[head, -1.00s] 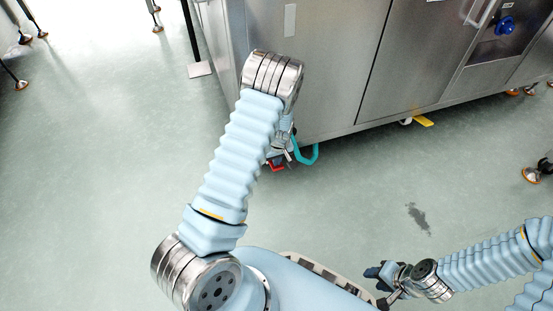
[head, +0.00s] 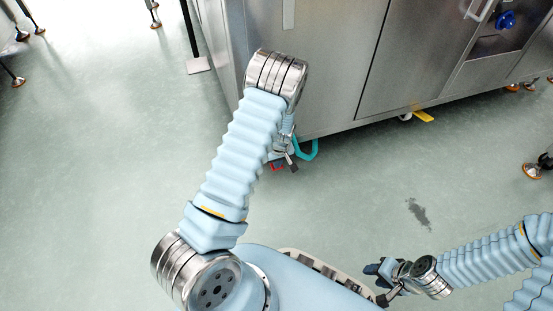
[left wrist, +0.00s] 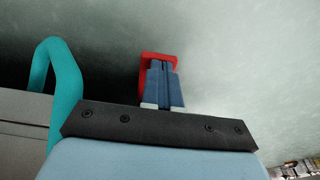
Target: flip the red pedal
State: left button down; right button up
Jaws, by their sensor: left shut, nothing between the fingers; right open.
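The red pedal (head: 277,168) shows as a small red piece low at the cabinet's bottom edge, partly hidden by my left arm. In the left wrist view the red pedal (left wrist: 158,57) is a red frame just beyond and around the tips of my left gripper (left wrist: 163,68). The blue fingers are together, with nothing between them. I cannot tell whether they touch the pedal. In the head view my left gripper (head: 283,162) is mostly hidden by its wrist. My right gripper (head: 373,272) is open and empty, low over the floor near my base.
A teal handle-shaped bar (head: 308,150) stands beside the red pedal; it also shows left in the left wrist view (left wrist: 68,85). A yellow pedal (head: 423,117) sticks out farther right under the steel cabinet (head: 330,60). The floor (head: 110,180) to the left is clear.

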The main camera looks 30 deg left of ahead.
pick_arm(q)
jog(key=shift+s+d+f+b, duration=0.2)
jog(key=shift+f+b, duration=0.15)
jog(key=shift+f, duration=0.5)
jog(key=shift+s+d+f+b, duration=0.1)
jog(key=shift+d+f+b, duration=0.2)
jog(key=shift+f, duration=0.5)
pick_arm(e)
jog(key=shift+d+f, duration=0.1)
jog(key=shift+f, duration=0.75)
pick_arm(q)
jog(key=shift+a, duration=0.1)
